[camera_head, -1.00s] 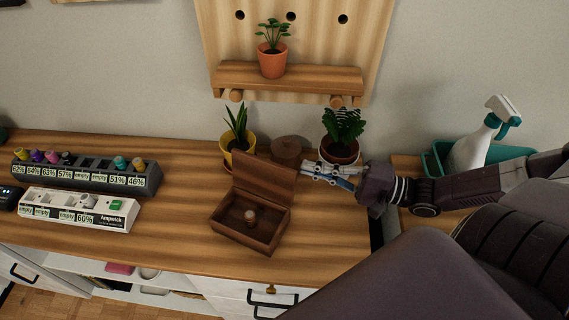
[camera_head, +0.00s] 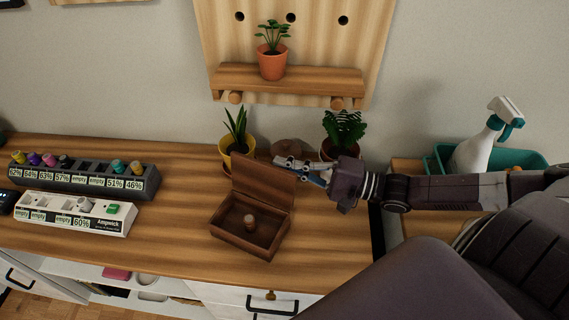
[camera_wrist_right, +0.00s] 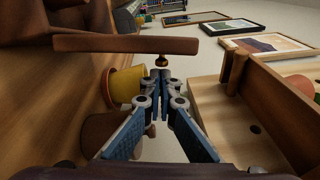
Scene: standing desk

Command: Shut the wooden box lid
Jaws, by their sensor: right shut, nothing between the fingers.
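The wooden box (camera_head: 232,237) stands on the desk with its lid (camera_head: 262,182) raised, leaning back at its rear edge. A small round wooden piece (camera_head: 250,221) is inside the box. My right gripper (camera_head: 283,162) is shut and empty behind the lid's upper right part; whether it touches the lid I cannot tell. In the right wrist view, my gripper's closed fingertips (camera_wrist_right: 161,76) are close to the lid (camera_wrist_right: 122,44), which shows edge-on with a small knob (camera_wrist_right: 162,61) on its near face. My left gripper is not in view.
Behind the lid are a yellow-potted plant (camera_head: 237,143), a round brown wooden item (camera_head: 287,147) and a fern pot (camera_head: 343,132). Labelled racks (camera_head: 75,215) stand at the left. A spray bottle (camera_head: 480,145) is at the right. The desk front is clear.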

